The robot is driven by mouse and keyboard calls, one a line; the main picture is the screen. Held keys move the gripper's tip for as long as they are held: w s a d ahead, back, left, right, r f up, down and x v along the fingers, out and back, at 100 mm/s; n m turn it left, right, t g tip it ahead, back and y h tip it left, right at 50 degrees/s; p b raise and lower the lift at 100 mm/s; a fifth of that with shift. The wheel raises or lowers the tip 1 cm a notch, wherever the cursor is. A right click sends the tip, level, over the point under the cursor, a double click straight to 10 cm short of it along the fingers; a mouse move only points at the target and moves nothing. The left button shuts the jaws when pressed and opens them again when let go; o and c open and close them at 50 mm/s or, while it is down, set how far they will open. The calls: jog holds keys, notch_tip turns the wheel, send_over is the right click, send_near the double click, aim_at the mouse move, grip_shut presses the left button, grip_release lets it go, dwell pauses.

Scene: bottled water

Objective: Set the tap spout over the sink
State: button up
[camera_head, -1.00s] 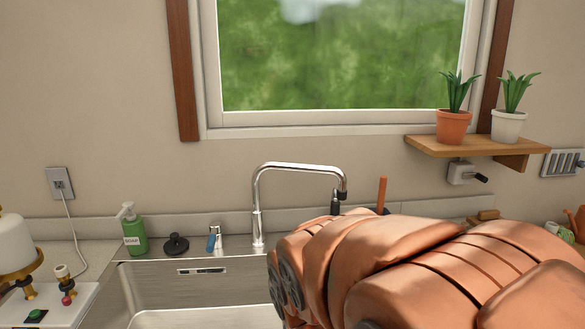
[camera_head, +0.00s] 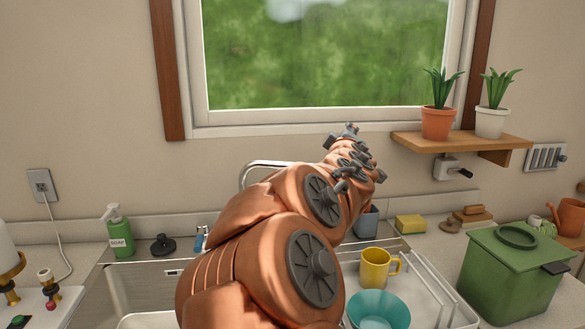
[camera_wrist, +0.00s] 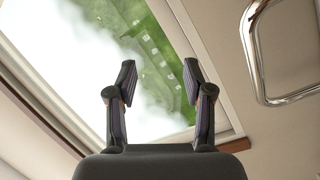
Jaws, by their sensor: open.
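The chrome tap (camera_head: 262,163) stands behind the sink in the head view. Only the top left bend of its spout shows there; my arm hides the spout's outlet and most of the upright. In the wrist view the bent chrome spout (camera_wrist: 258,65) shows at the right, apart from the fingers. The steel sink (camera_head: 140,288) is at lower left, its right part hidden by my arm. My gripper (camera_wrist: 160,75) is open and empty. In the head view my gripper (camera_head: 346,130) is raised in front of the wall below the window, to the right of the tap.
A yellow mug (camera_head: 377,270) and a teal bowl (camera_head: 380,312) sit in a rack right of my arm. A green bin (camera_head: 505,280) stands further right. A shelf (camera_head: 450,143) with two potted plants is on the wall. A soap bottle (camera_head: 118,235) stands left.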

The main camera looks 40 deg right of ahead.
jog(key=shift+w+a+f+n+t+y+p, duration=0.2)
jog(key=shift+w+a+f+n+t+y, duration=0.35)
jog(key=shift+w+f+n+y, duration=1.95)
jog(key=shift+w+a+f+n+t+y+p, duration=0.25)
jog(key=shift+w+a+f+n+t+y, duration=0.25)
jog(key=shift+w+f+n+y, duration=1.95)
jog(key=shift+w+a+f+n+t+y+p, duration=0.35)
jog(key=shift+w+f+n+y, duration=1)
jog(key=shift+w, duration=2.2)
jog(key=shift+a+r+n+h, duration=0.2)
jog(key=shift+r+n+h, duration=0.1)
jog(key=shift+r, duration=0.1)
grip_shut()
